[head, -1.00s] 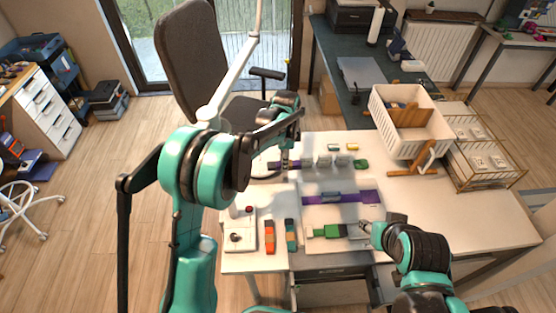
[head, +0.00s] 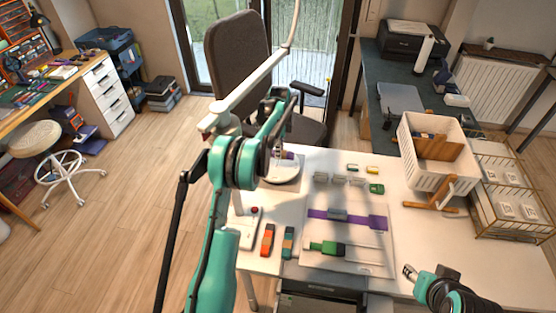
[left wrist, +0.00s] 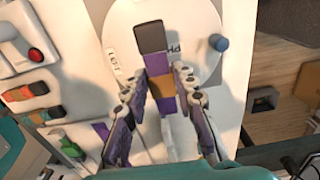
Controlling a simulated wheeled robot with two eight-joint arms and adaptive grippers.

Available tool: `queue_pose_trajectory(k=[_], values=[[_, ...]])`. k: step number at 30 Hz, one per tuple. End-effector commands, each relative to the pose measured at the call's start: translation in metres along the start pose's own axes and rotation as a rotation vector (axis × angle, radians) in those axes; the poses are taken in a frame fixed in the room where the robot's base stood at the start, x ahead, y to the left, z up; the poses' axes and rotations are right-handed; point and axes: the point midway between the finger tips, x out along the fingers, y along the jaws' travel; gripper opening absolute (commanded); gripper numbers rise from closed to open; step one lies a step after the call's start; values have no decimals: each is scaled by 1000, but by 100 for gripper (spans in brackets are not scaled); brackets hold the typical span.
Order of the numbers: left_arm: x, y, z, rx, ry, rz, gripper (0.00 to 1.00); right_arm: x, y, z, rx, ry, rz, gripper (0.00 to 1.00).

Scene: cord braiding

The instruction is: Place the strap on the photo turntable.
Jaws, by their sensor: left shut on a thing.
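The strap (left wrist: 158,64) has a dark end block and purple and orange segments. In the left wrist view it is between the fingers of my left gripper (left wrist: 157,84), which is shut on it. The strap is over the white round turntable (left wrist: 190,25); I cannot tell if it touches the disc. In the head view the turntable (head: 281,175) is at the table's back left, with my left gripper (head: 284,150) over it and the strap mostly hidden.
A board (head: 312,262) holds a purple strap (head: 376,221) and a green one (head: 327,248). Orange (head: 267,240) and teal (head: 288,243) pieces lie to its left, near a control box with a red button (head: 254,210). A white basket (head: 436,155) stands at right.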

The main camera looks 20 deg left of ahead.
Motion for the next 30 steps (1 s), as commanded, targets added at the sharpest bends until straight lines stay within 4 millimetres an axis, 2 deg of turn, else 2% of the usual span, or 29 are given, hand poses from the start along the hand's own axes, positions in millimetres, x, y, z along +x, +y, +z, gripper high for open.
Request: queue_pose_trajectory(k=[7, 14, 25, 26, 27, 28, 30], values=[[14, -7, 10, 0, 0, 0, 0, 5, 0, 3, 0, 0, 0, 40], [47, -7, 9, 0, 0, 0, 0, 14, 0, 10, 0, 0, 0, 40], [51, -7, 9, 0, 0, 0, 0, 16, 0, 11, 0, 0, 0, 40], [51, -7, 9, 0, 0, 0, 29, 16, 0, 11, 0, 0, 0, 40], [50, -7, 9, 0, 0, 0, 40, 15, 0, 11, 0, 0, 0, 40], [50, -7, 9, 0, 0, 0, 47, 15, 0, 11, 0, 0, 0, 40], [50, -7, 9, 0, 0, 0, 47, 15, 0, 11, 0, 0, 0, 40]])
